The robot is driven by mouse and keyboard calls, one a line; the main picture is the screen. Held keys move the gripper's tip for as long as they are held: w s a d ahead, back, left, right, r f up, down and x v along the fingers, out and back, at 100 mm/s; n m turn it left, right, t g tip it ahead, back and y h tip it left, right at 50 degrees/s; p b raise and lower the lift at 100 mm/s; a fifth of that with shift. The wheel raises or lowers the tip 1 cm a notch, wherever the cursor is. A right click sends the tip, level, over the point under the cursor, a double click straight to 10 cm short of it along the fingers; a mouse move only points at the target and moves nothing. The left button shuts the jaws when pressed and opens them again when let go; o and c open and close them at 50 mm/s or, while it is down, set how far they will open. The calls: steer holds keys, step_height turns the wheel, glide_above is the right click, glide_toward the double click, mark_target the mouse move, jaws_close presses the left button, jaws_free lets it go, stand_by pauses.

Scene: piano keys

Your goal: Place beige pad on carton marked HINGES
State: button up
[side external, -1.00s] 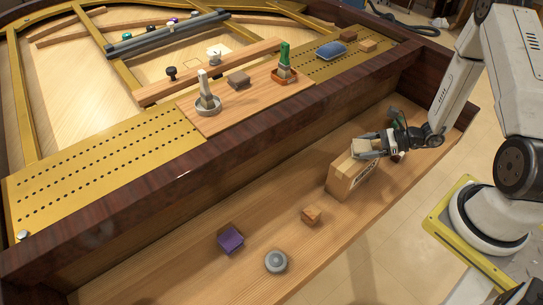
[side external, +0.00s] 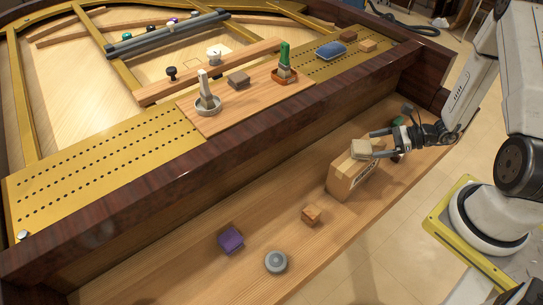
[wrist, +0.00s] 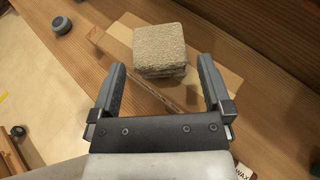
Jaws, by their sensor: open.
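The beige pad (side external: 361,148) rests on top of the carton (side external: 350,177), a tan box with dark lettering on its side that is too small to read surely. In the wrist view the pad (wrist: 160,48) is a square, rough-topped block lying on the carton top (wrist: 214,68). My gripper (side external: 373,144) is open beside the pad, to its right in the side view. In the wrist view my gripper (wrist: 161,68) has its fingers spread wide, with the pad just beyond the fingertips and clear of both.
A wooden block (side external: 312,215), a purple block (side external: 231,241) and a grey round piece (side external: 276,261) lie on the wooden shelf, left of the carton. A green item (side external: 397,122) sits behind my gripper. The dark raised rail (side external: 250,120) runs behind the shelf.

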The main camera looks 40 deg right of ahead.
steer(key=shift+v, duration=2)
steer(key=shift+a, duration=0.1)
steer(key=a+r+n+g+h, duration=0.3)
steer(key=a+r+n, duration=0.4)
steer(key=n, duration=0.6)
steer(key=a+r+n+g+h, duration=0.4)
steer(key=a+n, duration=0.5)
steer(key=n, duration=0.5)
step_height(320, 180, up, 3)
steer(key=w+h, duration=0.1)
steer(key=h, duration=0.1)
steer(key=shift+a+r+h, duration=0.25)
steer(key=shift+a+h, duration=0.05)
